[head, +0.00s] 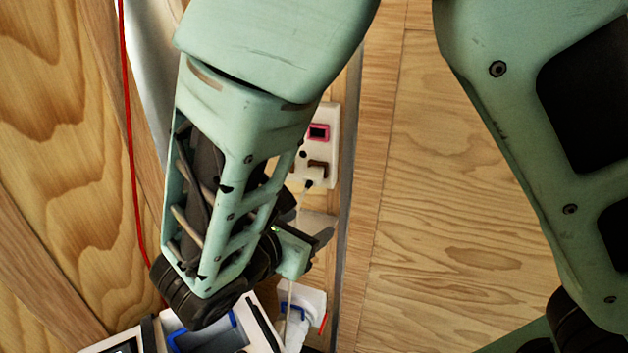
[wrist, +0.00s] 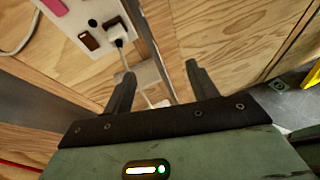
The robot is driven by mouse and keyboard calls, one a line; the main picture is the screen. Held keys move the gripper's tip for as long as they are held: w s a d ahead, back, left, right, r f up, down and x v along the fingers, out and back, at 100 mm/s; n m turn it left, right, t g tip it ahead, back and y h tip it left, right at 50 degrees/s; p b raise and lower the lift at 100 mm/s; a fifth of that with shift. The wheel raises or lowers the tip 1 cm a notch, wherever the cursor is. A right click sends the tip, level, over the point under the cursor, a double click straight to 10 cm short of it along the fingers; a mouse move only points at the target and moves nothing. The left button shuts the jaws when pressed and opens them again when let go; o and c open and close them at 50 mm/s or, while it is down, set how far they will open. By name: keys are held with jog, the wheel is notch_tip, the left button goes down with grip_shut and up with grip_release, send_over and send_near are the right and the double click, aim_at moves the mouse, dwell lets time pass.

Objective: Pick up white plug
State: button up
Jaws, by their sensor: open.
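A white plug (wrist: 119,33) sits in the lower part of a white wall socket panel (wrist: 88,20), with a pale cable hanging from it. In the head view the plug (head: 311,184) is small, at the bottom of the socket panel (head: 325,140). My gripper (wrist: 158,78) is open, with nothing held between its fingers. The plug lies beyond the fingertips, up and left of the gap in the wrist view. In the head view my gripper (head: 318,240) is below the plug, partly hidden by my arm.
The socket panel has a pink-framed switch (head: 319,132). A white plate (wrist: 150,78) is on the wall below it. A white and blue item (head: 302,303) and a white box with blue trim (head: 215,335) stand below my gripper. A red cable (head: 130,130) runs down the left wooden wall.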

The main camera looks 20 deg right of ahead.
jog(key=w+a+n+t, duration=0.2)
jog(key=a+n+t, duration=0.1)
jog(key=a, duration=0.1)
jog(key=t+p, duration=0.1)
send_near(310, 182)
jog(key=x, duration=0.4)
jog(key=shift+y, duration=0.3)
jog(key=shift+p+x, duration=0.75)
jog(key=shift+x, duration=2.5)
jog(key=shift+r, duration=0.15)
jog(key=c, duration=1.2)
